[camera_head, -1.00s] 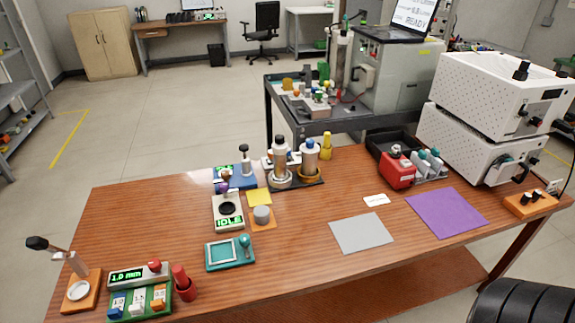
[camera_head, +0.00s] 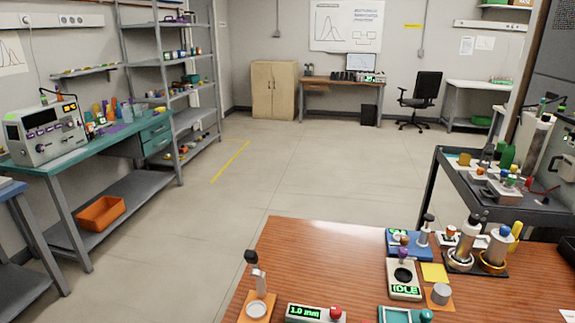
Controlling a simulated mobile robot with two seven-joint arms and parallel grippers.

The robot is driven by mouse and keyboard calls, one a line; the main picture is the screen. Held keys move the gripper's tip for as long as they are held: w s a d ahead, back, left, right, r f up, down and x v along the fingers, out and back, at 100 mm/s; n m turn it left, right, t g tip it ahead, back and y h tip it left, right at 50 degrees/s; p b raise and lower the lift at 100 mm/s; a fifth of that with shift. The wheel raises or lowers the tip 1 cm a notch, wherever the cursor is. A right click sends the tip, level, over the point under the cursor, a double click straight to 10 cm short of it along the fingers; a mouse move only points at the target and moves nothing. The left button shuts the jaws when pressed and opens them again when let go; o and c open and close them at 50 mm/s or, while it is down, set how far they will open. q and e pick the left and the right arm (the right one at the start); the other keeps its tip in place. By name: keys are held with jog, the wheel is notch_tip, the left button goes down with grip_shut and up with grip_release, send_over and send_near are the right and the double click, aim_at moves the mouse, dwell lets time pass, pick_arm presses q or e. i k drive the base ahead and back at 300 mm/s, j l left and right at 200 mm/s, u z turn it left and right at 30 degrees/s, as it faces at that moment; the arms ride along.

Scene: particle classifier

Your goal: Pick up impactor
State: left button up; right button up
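No object in view is labelled as the impactor, and I cannot tell which one it is. A black-knobbed lever tool (camera_head: 258,285) stands on an orange base at the table's left end. Neither of my grippers is in view.
A grey cart (camera_head: 480,195) with small parts stands behind the table at the right. A green bench (camera_head: 85,150) with an orange bin (camera_head: 101,213) below and shelving (camera_head: 173,70) line the left. The floor (camera_head: 270,175) between is clear.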

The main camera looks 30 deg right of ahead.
aim_at(498, 247)
jog(key=i+j+u, duration=0.25)
jog(key=j+u, duration=0.2)
jog(key=i+j+u, duration=0.4)
jog(key=i+j, duration=0.2)
jog(key=i, duration=0.3)
jog(key=i+j, duration=0.2)
jog(key=i, duration=0.35)
jog(key=i+l+z, duration=0.15)
jog(key=i+z, duration=0.45)
jog(key=z, duration=0.25)
jog(key=i+z, duration=0.4)
jog(key=i+l+z, duration=0.15)
jog(key=i+z, duration=0.25)
jog(key=i, duration=0.15)
jog(key=i+z, duration=0.5)
jog(key=i, duration=0.65)
jog(key=i+j+z, duration=0.1)
jog(key=i, duration=0.7)
jog(key=i+z, duration=0.45)
jog(key=i+j+z, duration=0.2)
jog(key=i+z, duration=0.3)
jog(key=i, duration=0.15)
jog(key=i+l+z, duration=0.1)
jog(key=i+z, duration=0.5)
jog(key=z, duration=0.2)
jog(key=i+z, duration=0.4)
jog(key=i+l+z, duration=0.15)
jog(key=i+z, duration=0.8)
jog(key=i+j, duration=0.05)
